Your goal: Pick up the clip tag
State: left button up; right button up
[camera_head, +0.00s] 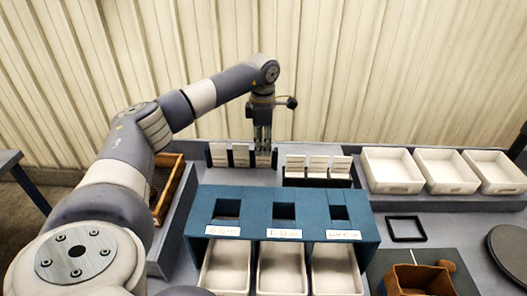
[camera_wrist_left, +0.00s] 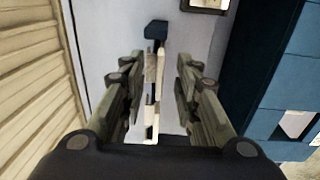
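Several white clip tags stand in a dark rack at the back. In the head view they are a left tag (camera_head: 218,155), a middle tag (camera_head: 241,155) and a right tag (camera_head: 264,160). My left gripper (camera_head: 263,149) points down at the right tag and partly covers it. In the left wrist view the gripper (camera_wrist_left: 159,78) is open, with a pale tag edge (camera_wrist_left: 151,68) and part of the dark rack (camera_wrist_left: 156,29) between its fingers. I cannot tell whether the fingers touch the tag. My right gripper is not in view.
A second rack of white cards (camera_head: 318,165) stands just right of the gripper. A blue housing (camera_head: 365,228) with three openings is in front, white bins beneath. White trays (camera_head: 393,186) line the back right. A wooden-framed box (camera_head: 170,190) is left; the corrugated wall (camera_head: 330,65) is behind.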

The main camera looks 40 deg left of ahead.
pick_arm(q)
jog(key=shift+a+f, duration=0.1)
grip_shut()
